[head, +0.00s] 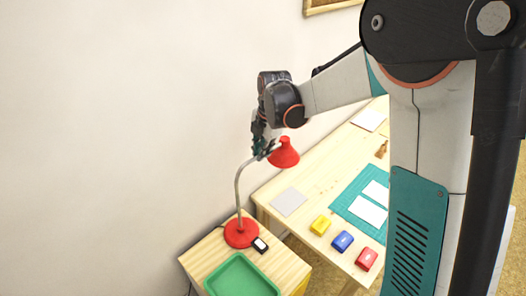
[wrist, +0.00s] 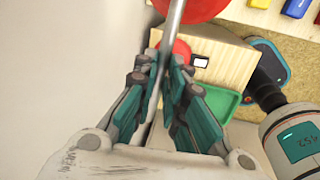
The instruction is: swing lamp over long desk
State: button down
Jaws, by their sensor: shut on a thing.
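A red lamp stands on a small wooden side table (head: 296,268), its round red base (head: 241,232) near the table's back. Its grey curved neck (head: 238,190) rises and bends right to a red shade (head: 284,153). The shade hangs near the left end of the long wooden desk (head: 272,194). My gripper (head: 264,148) is shut on the lamp's neck just left of the shade. In the wrist view my gripper's fingers (wrist: 167,75) close around the grey neck (wrist: 173,28), with the red shade (wrist: 190,8) beyond. The lamp base shows partly behind the fingers.
A green tray (head: 240,278) and a small dark device (head: 260,245) lie on the side table. The desk holds a grey sheet (head: 289,201), yellow (head: 321,225), blue (head: 343,241) and red (head: 367,259) inkpads, and a green mat (head: 345,205). The wall is close behind.

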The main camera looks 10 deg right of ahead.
jog(key=c, duration=1.7)
grip_release()
jog(key=shift+o, duration=0.2)
jog(key=shift+r, duration=0.1)
notch_tip(320, 180, up, 12)
jog(key=s+d, duration=0.1)
jog(key=s, duration=0.1)
jog(key=shift+f, duration=0.2)
jog(key=shift+d, duration=0.1)
